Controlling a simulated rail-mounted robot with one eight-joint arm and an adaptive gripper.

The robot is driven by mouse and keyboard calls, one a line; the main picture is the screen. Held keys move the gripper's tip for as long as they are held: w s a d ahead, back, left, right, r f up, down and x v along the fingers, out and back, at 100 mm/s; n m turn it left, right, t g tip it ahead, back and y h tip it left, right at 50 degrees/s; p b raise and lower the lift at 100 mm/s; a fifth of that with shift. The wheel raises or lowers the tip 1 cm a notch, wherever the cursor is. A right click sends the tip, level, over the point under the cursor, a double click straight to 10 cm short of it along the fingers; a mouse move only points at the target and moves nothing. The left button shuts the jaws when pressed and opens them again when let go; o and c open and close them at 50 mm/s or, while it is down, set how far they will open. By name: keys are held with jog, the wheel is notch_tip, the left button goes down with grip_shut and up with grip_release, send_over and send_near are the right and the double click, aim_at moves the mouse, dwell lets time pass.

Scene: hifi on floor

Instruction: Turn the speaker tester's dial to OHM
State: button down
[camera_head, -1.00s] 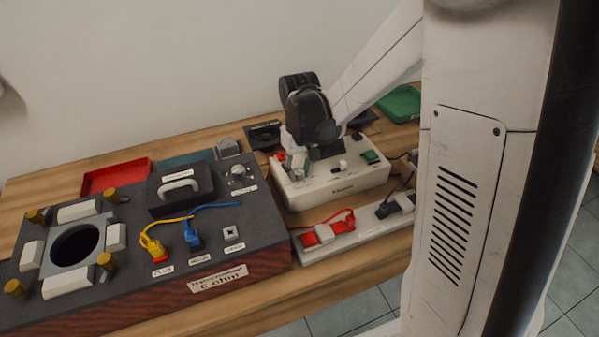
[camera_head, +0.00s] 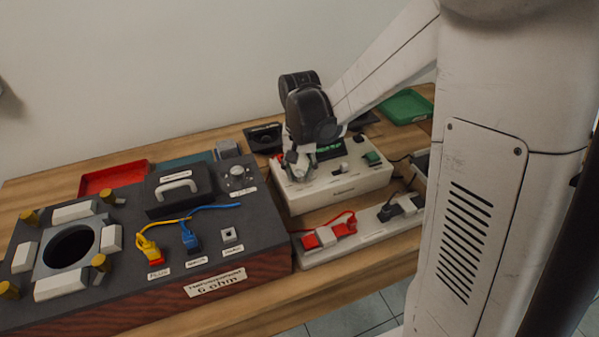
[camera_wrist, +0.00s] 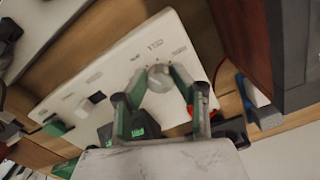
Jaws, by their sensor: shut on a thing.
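The speaker tester is a white box (camera_head: 345,187) on the wooden table in the head view. Its white panel also fills the middle of the wrist view (camera_wrist: 105,72). My gripper (camera_head: 297,168) is over the tester's left part. In the wrist view its green-lined fingers (camera_wrist: 158,84) are shut on the round pale dial (camera_wrist: 160,78), one on each side. Small labels stand around the dial, too blurred to read, so its setting cannot be told.
A dark speaker box (camera_head: 262,228) with yellow and blue cables stands close to the tester's left. A white power strip (camera_head: 372,228) with a red plug lies in front. A red tray (camera_head: 112,176) and a green tray (camera_head: 406,106) lie farther back.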

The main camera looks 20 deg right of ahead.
aim_at(299, 173)
jog(key=c, duration=1.4)
grip_release()
jog(key=shift+r, duration=0.15)
notch_tip(299, 173, up, 12)
jog(key=shift+f, duration=0.1)
jog(key=s+r+n+t, duration=0.1)
jog(key=s+t, duration=0.1)
jog(key=s, duration=0.4)
jog(key=s+r+n+t, duration=0.1)
jog(key=s+t, duration=0.1)
jog(key=s, duration=0.4)
jog(key=s+r+n+t, duration=0.1)
jog(key=s+t, duration=0.2)
jog(key=s, duration=0.3)
jog(key=shift+s+n, duration=0.4)
